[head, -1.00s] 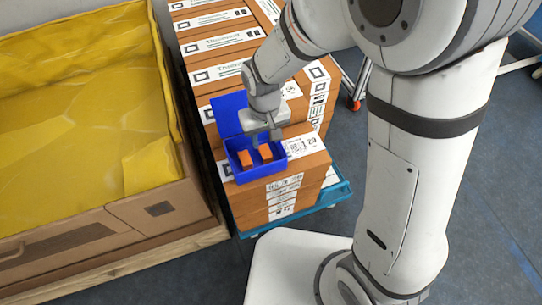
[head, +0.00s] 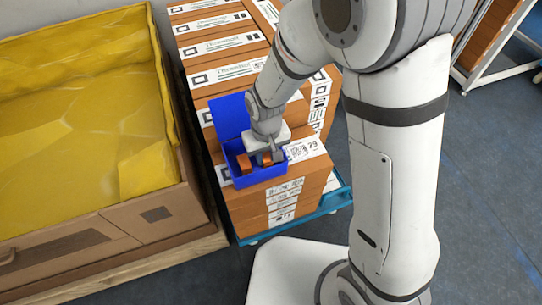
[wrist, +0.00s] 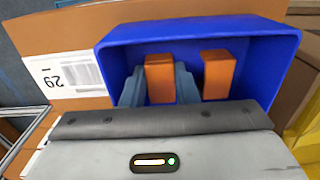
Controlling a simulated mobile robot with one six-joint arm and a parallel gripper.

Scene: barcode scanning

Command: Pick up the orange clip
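Two orange clips stand in an open blue box: one (head: 267,158) toward the right in the head view, the other (head: 244,164) to its left. In the wrist view they show as the left clip (wrist: 159,79) and the right clip (wrist: 218,75). My gripper (head: 265,158) is down inside the box (wrist: 272,55). Its grey fingers (wrist: 160,86) stand on both sides of the left clip in the wrist view, very close to its sides. They look open around it; firm contact is not visible. The fingers' lower ends are partly hidden.
The blue box (head: 262,177) sits on stacked brown cartons (head: 262,205) with white labels, on a teal cart (head: 338,200). Its raised lid (head: 229,114) stands behind. A large crate with yellow lining (head: 80,120) is at the left.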

